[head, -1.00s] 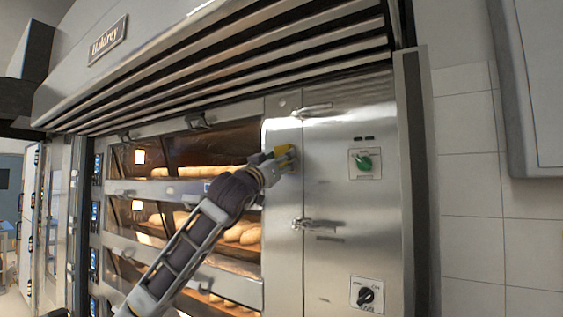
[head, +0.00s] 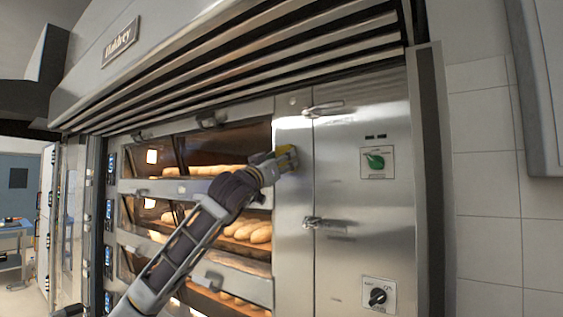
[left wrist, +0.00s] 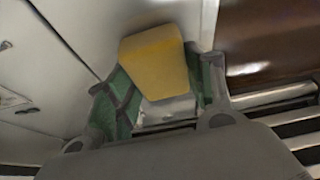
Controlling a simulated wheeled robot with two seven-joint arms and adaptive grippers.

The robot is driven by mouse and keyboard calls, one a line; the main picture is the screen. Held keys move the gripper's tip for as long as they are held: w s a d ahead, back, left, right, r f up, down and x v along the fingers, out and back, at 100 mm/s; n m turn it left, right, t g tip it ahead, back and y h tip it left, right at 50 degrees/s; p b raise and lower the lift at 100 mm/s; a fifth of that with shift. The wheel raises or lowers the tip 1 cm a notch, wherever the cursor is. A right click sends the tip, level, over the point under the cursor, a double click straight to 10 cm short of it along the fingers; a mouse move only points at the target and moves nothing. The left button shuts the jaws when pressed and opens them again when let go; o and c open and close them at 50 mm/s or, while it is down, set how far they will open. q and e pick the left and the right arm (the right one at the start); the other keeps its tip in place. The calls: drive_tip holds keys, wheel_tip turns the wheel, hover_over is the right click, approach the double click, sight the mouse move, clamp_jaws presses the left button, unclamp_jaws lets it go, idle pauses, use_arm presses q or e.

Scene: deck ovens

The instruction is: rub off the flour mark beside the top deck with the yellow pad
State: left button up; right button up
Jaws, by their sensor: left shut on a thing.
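My left gripper (head: 272,165) is shut on the yellow pad (head: 287,157) and holds it up at the steel panel (head: 293,205) just right of the top deck (head: 225,150). In the left wrist view the yellow pad (left wrist: 157,60) sits between the two green-lined fingers of the left gripper (left wrist: 160,90), against or very close to the pale panel. I cannot tell whether it touches. No flour mark can be made out; the pad and gripper may cover it. My right gripper is not in view.
Loaves lie behind the glass of the decks. Door handles (head: 325,108) and (head: 322,222) on the steel cabinet stick out right of the pad. A green knob (head: 376,161) and a black knob (head: 377,296) are further right. The slatted hood (head: 240,65) overhangs above.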

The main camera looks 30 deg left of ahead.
use_arm(q)
drive_tip(key=shift+a, duration=0.1)
drive_tip(key=shift+w+a+p, duration=0.2)
drive_tip(key=shift+a+p, duration=0.1)
drive_tip(key=shift+a, duration=1.45)
drive_tip(key=shift+s, duration=0.15)
drive_tip(key=shift+s+a+b, duration=0.2)
drive_tip(key=shift+s+b, duration=1.05)
drive_tip(key=shift+s, duration=1.55)
drive_tip(key=shift+s, duration=0.1)
drive_tip(key=shift+s+a+b, duration=0.15)
drive_tip(key=shift+s+b, duration=0.35)
drive_tip(key=shift+s, duration=0.9)
drive_tip(key=shift+w, duration=0.2)
